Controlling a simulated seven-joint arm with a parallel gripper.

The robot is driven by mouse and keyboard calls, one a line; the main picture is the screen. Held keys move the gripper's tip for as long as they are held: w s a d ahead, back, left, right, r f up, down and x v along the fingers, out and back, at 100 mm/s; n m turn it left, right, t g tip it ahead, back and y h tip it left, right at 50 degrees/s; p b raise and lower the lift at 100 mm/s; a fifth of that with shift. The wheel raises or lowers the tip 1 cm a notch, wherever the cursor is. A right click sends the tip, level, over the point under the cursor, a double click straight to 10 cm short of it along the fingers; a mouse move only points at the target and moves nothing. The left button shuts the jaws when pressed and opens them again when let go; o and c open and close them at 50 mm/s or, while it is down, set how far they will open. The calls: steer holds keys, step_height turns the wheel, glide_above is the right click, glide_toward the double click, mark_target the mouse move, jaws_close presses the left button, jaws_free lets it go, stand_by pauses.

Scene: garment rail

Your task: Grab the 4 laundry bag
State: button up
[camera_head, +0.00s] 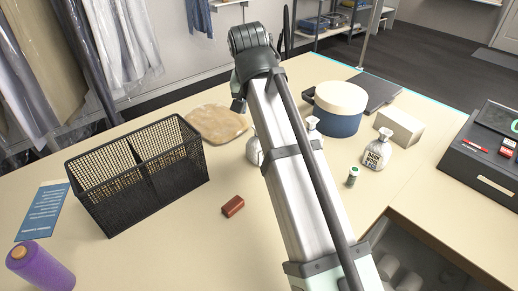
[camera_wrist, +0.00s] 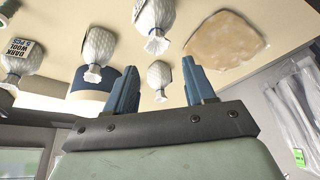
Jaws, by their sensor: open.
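Several white, tied laundry bags stand on the table. In the wrist view one small bag (camera_wrist: 160,76) appears between the fingertips of my gripper (camera_wrist: 159,66); contact cannot be judged. Others are a larger bag (camera_wrist: 154,18) above it, one at the left (camera_wrist: 98,46), and one with a "DARK WOOL" label (camera_wrist: 18,50) at the far left. In the head view the labelled bag (camera_head: 377,152) stands right of my arm. Two more, one left (camera_head: 253,150) and one right (camera_head: 313,128), are partly hidden by my arm. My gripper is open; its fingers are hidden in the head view.
A black mesh basket (camera_head: 140,172) stands left, with a tan flat pad (camera_head: 217,123) behind it. A red block (camera_head: 233,206) lies in front.

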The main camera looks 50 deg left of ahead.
steer(key=x, duration=0.6)
steer(key=shift+w+a+f, duration=0.1)
steer(key=shift+w+f, duration=0.05)
steer(key=shift+f, duration=0.15)
steer(key=shift+d+x, duration=0.15)
steer(key=shift+x, duration=1.2)
steer(key=shift+d+x, duration=0.15)
steer(key=shift+x, duration=1.15)
jaws_close()
